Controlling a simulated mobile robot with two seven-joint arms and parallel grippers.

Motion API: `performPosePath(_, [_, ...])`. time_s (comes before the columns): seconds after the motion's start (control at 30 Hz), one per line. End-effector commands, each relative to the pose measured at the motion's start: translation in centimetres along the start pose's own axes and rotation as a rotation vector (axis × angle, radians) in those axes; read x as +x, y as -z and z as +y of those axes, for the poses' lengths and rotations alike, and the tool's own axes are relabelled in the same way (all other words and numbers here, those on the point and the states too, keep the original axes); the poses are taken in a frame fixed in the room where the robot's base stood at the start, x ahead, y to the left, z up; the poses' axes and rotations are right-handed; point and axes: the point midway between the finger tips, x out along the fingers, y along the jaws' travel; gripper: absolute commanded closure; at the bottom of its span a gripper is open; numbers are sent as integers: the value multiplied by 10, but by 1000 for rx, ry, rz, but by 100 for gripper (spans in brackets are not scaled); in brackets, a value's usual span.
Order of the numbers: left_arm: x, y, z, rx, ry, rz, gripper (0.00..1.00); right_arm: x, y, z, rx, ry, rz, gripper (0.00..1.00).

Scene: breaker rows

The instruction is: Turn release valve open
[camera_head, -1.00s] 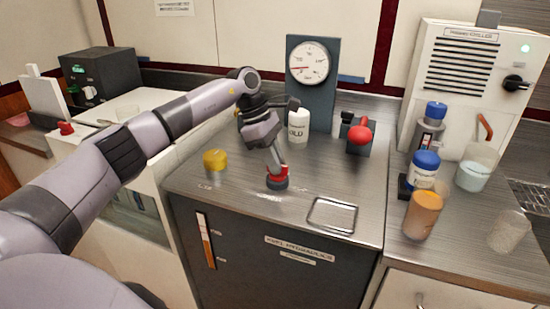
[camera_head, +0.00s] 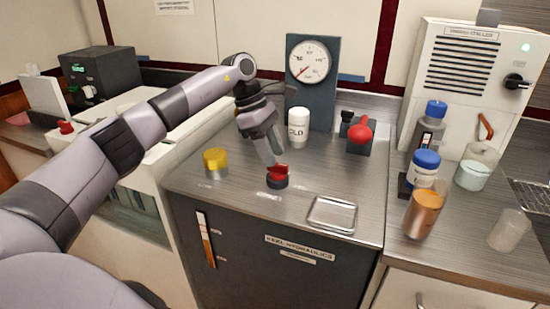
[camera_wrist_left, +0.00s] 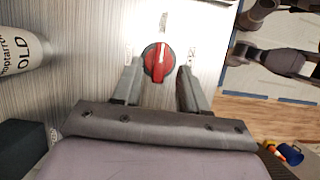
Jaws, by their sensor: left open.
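The release valve appears to be the red knob (camera_head: 278,173) on a dark round base, standing on the steel counter top. It also shows in the left wrist view (camera_wrist_left: 159,62), with its raised grip running up and down in that picture. My left gripper (camera_head: 270,160) is above and a little behind the knob in the head view. In the left wrist view the left gripper's fingers (camera_wrist_left: 159,75) are apart, one on each side of the knob's near part, with gaps visible. The gauge (camera_head: 309,61) behind has its needle pointing to the lower left. My right gripper is not seen.
A yellow-capped container (camera_head: 215,162) stands left of the knob, and a white bottle (camera_head: 298,128) behind it. A shallow metal tray (camera_head: 332,227) lies at the front right. Bottles and beakers crowd the right counter.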

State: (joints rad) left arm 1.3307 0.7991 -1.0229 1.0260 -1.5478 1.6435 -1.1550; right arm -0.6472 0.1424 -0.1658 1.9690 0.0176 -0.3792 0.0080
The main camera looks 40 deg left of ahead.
Motion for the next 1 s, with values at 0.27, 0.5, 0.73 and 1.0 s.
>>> performPosePath(0.27, [-40, 0, 0, 1, -2, -1, 57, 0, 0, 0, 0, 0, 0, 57])
performPosePath(0.5, [-46, 0, 0, 0, 0, 0, 57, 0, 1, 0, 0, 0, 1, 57])
performPosePath(0.73, [-46, 0, 0, 0, 0, 0, 57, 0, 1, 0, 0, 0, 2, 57])
performPosePath(1.0, [-46, 0, 0, 0, 0, 0, 57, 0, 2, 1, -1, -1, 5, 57])
